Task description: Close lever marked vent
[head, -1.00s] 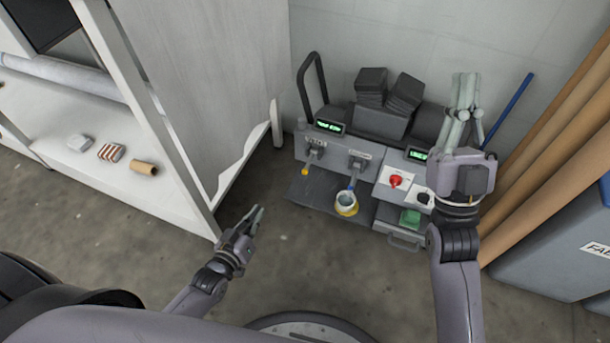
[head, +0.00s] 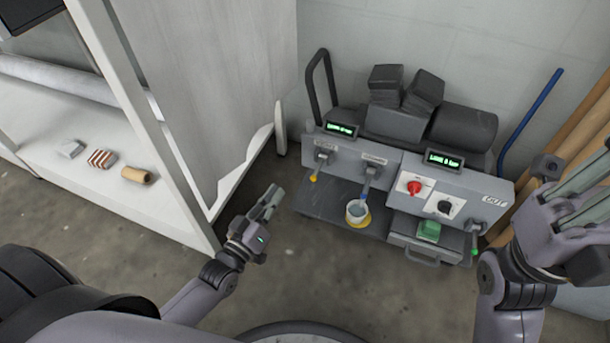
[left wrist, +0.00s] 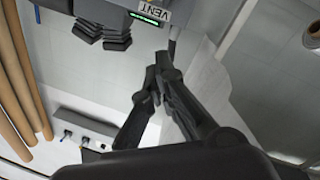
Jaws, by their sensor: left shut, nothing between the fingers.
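The grey press unit (head: 380,175) stands against the wall in the head view. At its left end is a lever (head: 321,160) under a small label, with a yellow tip hanging down. In the left wrist view a label reading VENT (left wrist: 152,9) shows at the top beside a green display. My left gripper (head: 271,199) is shut and empty, left of and in front of this lever, apart from it. Its dark fingers also show in the left wrist view (left wrist: 163,75). My right gripper (head: 590,190) is at the right edge, partly cut off, its jaw opening unclear.
A second lever (head: 368,177) hangs above a small cup (head: 357,210). A red knob (head: 413,187) and a black knob (head: 444,206) are to the right. A white shelf unit (head: 180,140) stands close on the left. The floor in front of the press is clear.

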